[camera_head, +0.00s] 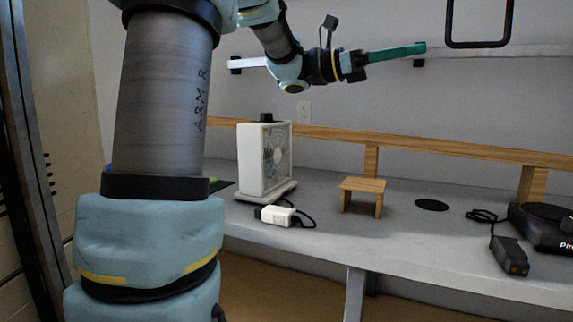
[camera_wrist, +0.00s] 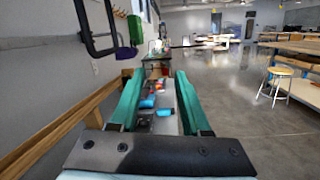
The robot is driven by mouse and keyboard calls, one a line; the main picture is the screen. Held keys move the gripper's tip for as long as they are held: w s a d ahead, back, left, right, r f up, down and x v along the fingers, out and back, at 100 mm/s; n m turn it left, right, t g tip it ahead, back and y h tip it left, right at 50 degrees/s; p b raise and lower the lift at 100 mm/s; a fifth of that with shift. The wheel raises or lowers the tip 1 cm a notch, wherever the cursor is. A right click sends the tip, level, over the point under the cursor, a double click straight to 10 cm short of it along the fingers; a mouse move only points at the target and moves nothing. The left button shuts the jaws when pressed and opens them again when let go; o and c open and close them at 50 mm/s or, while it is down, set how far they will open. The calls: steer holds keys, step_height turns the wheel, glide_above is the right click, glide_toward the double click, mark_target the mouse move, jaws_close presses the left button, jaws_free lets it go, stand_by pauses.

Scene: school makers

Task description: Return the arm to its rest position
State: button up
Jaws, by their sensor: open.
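My gripper (camera_head: 395,53) is raised in front of the wall, well above the workbench, with its green fingers pointing right in the head view. In the wrist view the two green fingers of my gripper (camera_wrist: 158,88) stand apart with nothing held between them. My arm is bent, with its thick lower part filling the left of the head view. In the head view the fingers overlap each other, so the gap shows only in the wrist view.
The grey workbench (camera_head: 330,240) holds a white box fan (camera_head: 255,160), a white adapter (camera_head: 277,216), a small wooden stand (camera_head: 362,196), a black disc (camera_head: 431,205) and a black device (camera_head: 543,228). A black frame (camera_head: 450,25) hangs right of my gripper. A yellow-topped stool (camera_wrist: 281,72) stands farther off.

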steer(key=s+a+f+m+t+y+b, duration=0.1)
steer(key=a+f+t+y+b, duration=0.25)
steer(key=f, duration=1.25)
steer(key=a+f+m+t+y+b, duration=0.15)
steer(key=a+f+y, duration=0.4)
steer(key=f, duration=1.05)
steer(key=s+a+f+m+t+y+b, duration=0.2)
steer(key=a+f+m+y, duration=0.3)
steer(key=a+f, duration=0.5)
steer(key=s+a+f+m+t+y+b, duration=0.2)
steer(key=a+f+m+y, duration=0.25)
steer(key=a+f, duration=0.5)
step_height(320, 180, up, 26)
steer(key=p, duration=2.6)
steer(key=shift+a+f+m+p, duration=0.15)
steer(key=shift+f+m+p, duration=0.05)
steer(key=shift+m+p, duration=0.2)
